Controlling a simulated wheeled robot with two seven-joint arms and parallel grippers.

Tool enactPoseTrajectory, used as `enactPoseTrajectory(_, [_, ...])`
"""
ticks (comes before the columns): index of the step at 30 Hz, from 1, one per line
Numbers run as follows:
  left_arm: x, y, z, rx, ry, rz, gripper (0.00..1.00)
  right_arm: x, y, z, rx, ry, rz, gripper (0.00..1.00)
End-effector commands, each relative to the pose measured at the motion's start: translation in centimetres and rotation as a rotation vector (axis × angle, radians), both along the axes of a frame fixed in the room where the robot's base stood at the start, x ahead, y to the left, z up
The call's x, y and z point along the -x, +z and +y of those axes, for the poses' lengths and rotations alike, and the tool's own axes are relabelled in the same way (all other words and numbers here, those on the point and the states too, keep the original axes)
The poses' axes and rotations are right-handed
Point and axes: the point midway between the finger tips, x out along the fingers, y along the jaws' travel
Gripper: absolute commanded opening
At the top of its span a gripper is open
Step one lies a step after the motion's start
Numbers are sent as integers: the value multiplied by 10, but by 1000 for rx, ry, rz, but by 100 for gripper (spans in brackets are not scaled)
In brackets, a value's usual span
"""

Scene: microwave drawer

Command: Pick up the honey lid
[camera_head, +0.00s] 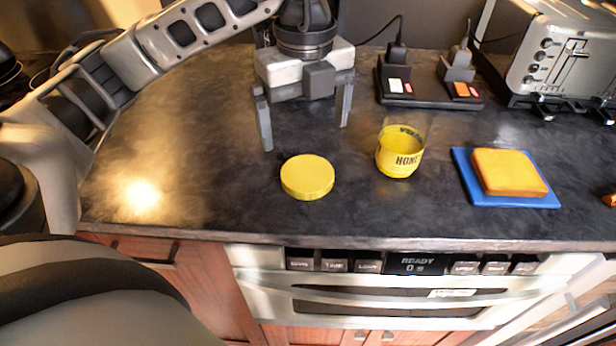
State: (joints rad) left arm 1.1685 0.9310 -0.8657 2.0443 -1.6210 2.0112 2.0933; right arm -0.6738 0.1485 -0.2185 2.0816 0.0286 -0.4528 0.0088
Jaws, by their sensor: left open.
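The honey lid (307,176) is a round yellow disc lying flat on the dark countertop, left of the honey jar. The honey jar (400,152) is a short yellow pot with dark lettering, standing upright with its top uncovered. My left gripper (305,128) hangs above the counter behind the lid, with its fingers pointing down and spread wide. It is open and empty, and apart from the lid. My right gripper is not in view.
A slice of bread (508,172) lies on a blue board (478,196) right of the jar. A toaster (565,60) and a black power strip (430,98) stand behind. The microwave drawer (400,290) is below the counter's front edge. The counter left of the lid is clear.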

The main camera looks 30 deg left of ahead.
Motion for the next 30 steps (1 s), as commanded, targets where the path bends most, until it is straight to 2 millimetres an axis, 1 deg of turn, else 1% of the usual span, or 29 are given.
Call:
enactPoseTrajectory(1, [1,-10,0,0,0,4,96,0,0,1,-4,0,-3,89])
enactPoseTrajectory(3, [0,-19,0,0,1,2,96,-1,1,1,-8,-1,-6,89])
enactPoseTrajectory(8, [0,-27,0,1,-1,0,96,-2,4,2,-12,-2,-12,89])
enactPoseTrajectory(11, [2,-36,0,-1,-1,2,96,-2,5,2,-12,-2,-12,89])
enactPoseTrajectory(15, [5,-58,1,0,-1,4,96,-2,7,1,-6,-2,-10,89])
enactPoseTrajectory(18, [4,-71,0,1,0,2,96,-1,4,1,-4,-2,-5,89])
enactPoseTrajectory(22, [4,-78,0,1,-1,0,96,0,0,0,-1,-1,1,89])
enactPoseTrajectory(28, [4,-79,0,1,-1,0,96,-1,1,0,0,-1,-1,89])
enactPoseTrajectory(29, [4,-78,0,1,-1,0,88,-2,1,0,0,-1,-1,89])
enactPoseTrajectory(30, [4,-78,0,1,-1,0,77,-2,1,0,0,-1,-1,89])
